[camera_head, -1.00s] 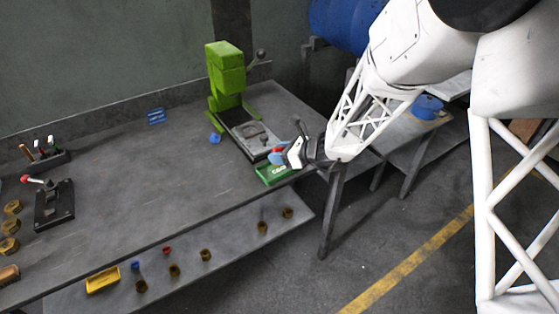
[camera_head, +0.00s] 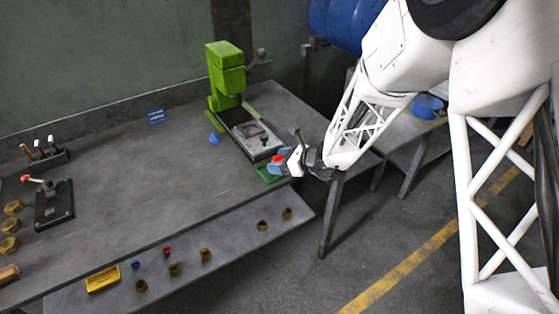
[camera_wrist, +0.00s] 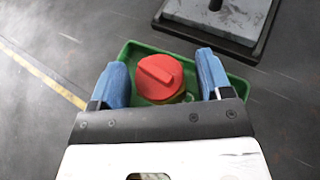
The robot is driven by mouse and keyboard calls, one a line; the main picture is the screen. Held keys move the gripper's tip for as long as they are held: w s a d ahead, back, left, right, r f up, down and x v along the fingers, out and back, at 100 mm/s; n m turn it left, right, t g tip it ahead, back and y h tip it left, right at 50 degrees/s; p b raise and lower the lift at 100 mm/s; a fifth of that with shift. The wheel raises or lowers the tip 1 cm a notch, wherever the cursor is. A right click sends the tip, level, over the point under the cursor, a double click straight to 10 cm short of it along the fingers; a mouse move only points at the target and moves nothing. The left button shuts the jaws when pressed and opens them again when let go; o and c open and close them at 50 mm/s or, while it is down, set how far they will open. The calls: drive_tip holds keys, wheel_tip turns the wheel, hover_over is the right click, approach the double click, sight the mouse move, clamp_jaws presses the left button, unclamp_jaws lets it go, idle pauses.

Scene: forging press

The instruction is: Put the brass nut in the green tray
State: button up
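The green tray (camera_head: 266,175) sits at the front right of the bench, partly hidden by my gripper (camera_head: 281,161). In the wrist view the tray (camera_wrist: 237,84) lies below my gripper (camera_wrist: 160,75). The blue-tipped fingers are apart, with a red round piece (camera_wrist: 158,78) with a raised bar on top between them. A gap shows beside the piece on the right. A yellowish-brass edge shows under the red piece; I cannot tell whether it is the brass nut. Brass-coloured nut-like pieces (camera_head: 13,207) stand at the bench's left edge.
The green press (camera_head: 226,75) and its grey plate (camera_head: 255,139) stand behind the tray. A lever box (camera_head: 54,205) and tool holder (camera_head: 45,158) are at left. A lower shelf (camera_head: 225,240) carries a yellow tray (camera_head: 103,279) and several small pieces. The bench middle is clear.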

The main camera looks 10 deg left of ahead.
drive_tip(key=shift+r, duration=0.2)
drive_tip(key=v, duration=1.2)
idle(0.4)
drive_tip(key=shift+r, duration=0.1)
idle(0.6)
drive_tip(key=s+d+r+n+h, duration=0.4)
drive_tip(key=s+d+r+n, duration=0.2)
drive_tip(key=s+d, duration=0.2)
drive_tip(key=s+d+r+n+h, duration=0.5)
drive_tip(key=s+d+r+n, duration=0.1)
drive_tip(key=s, duration=0.7)
drive_tip(key=s+d+r+n+h, duration=0.4)
drive_tip(key=s+d+r+n, duration=0.2)
drive_tip(key=s+d+n, duration=0.2)
drive_tip(key=shift+s+d+h, duration=0.3)
drive_tip(key=shift+s+d, duration=0.5)
drive_tip(key=shift+s, duration=0.4)
drive_tip(key=shift+r, duration=0.15)
